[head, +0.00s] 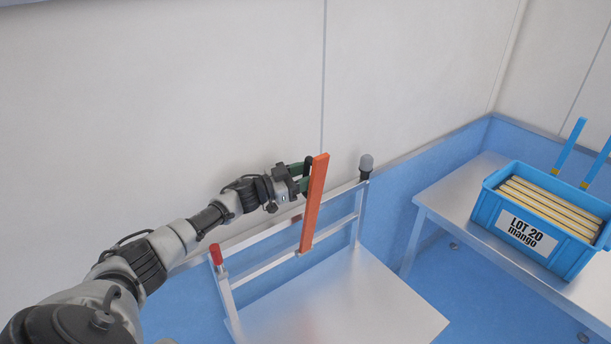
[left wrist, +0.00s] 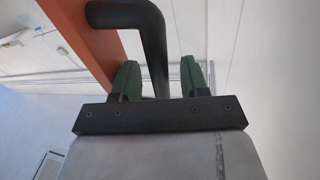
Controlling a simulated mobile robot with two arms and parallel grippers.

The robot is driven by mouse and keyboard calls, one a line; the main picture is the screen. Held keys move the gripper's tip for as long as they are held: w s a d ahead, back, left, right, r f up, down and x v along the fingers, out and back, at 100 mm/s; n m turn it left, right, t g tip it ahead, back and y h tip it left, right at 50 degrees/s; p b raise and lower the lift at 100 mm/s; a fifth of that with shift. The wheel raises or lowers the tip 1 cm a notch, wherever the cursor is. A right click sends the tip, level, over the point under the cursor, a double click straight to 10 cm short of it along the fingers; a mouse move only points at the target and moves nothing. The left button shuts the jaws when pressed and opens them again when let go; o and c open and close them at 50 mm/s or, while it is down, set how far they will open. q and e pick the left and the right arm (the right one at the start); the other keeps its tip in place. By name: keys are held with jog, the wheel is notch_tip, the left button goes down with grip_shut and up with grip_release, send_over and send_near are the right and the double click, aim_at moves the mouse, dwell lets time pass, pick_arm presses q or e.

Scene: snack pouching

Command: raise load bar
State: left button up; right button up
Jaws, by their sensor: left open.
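An orange bar (head: 314,205) stands upright, slightly tilted, at the rails of a metal frame (head: 262,268). A black bent handle (left wrist: 152,40) sticks out from the orange bar, which shows at the upper left in the left wrist view (left wrist: 85,38). The orange bar partly hides the gripper in the head view. My right gripper is not in view.
The frame has a red-topped post (head: 216,254) at left and a grey-knobbed post (head: 366,166) at right, over a pale metal table (head: 365,305). A blue crate (head: 487,225) labelled "LOT 20 mango" stands on a side table (head: 450,208) at right. The wall is close behind.

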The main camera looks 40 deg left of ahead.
pick_arm(q)
jog(key=b+v, duration=0.2)
jog(key=v, duration=0.5)
dwell(0.5)
